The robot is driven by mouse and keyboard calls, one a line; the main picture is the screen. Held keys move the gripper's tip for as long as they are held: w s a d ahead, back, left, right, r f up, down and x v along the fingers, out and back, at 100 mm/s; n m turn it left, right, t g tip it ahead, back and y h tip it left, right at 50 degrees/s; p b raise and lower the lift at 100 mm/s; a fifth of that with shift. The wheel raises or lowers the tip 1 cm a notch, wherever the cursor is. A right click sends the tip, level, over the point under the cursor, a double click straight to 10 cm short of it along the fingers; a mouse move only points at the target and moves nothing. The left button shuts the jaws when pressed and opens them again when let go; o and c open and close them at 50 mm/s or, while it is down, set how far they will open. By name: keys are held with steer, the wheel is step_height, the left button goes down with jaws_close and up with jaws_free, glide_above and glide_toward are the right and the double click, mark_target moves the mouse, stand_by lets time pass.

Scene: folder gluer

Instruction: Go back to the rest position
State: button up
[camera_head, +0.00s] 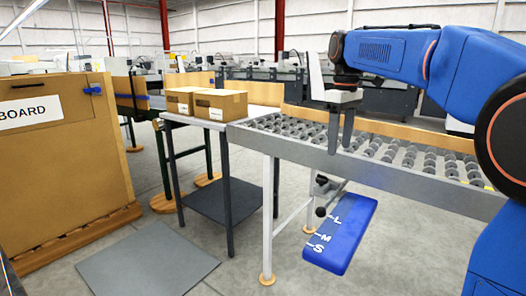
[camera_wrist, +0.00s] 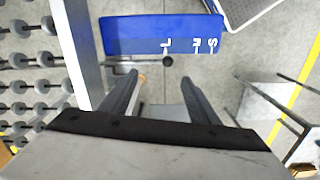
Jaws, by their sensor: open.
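My gripper (camera_head: 340,135) points down in front of the near rail of the roller conveyor in the head view. Its two fingers stand apart with nothing between them. In the wrist view the open fingers of my gripper (camera_wrist: 158,88) show above the floor, beside the conveyor edge. A blue panel marked L, M, S (camera_head: 340,236) hangs below the conveyor, with a dark lever knob (camera_head: 320,211) at its upper left. The panel (camera_wrist: 150,35) and the knob (camera_wrist: 168,61) also show in the wrist view, apart from the fingers.
The roller conveyor (camera_head: 440,177) runs to the right. Two cardboard boxes (camera_head: 222,105) sit on a side table (camera_head: 190,122) to its left. A large brown board-marked bin (camera_head: 60,165) stands at the far left. A grey mat (camera_head: 148,262) lies on open floor.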

steer(key=s+d+f+m+t, duration=0.1)
steer(key=s+d+f+m, duration=0.3)
steer(key=s, duration=0.6)
steer(key=s+d+f+m+t, duration=0.1)
steer(key=s+f+t, duration=0.1)
steer(key=s+f, duration=0.6)
steer(key=s+d+f+m+t, duration=0.1)
steer(key=s+f+m, duration=0.2)
steer(key=s+f, duration=0.9)
steer(key=s, duration=0.3)
steer(key=shift+s+d+f+m+t, duration=0.15)
steer(key=shift+d+f+m+t, duration=0.2)
steer(key=shift+d+m+t, duration=0.05)
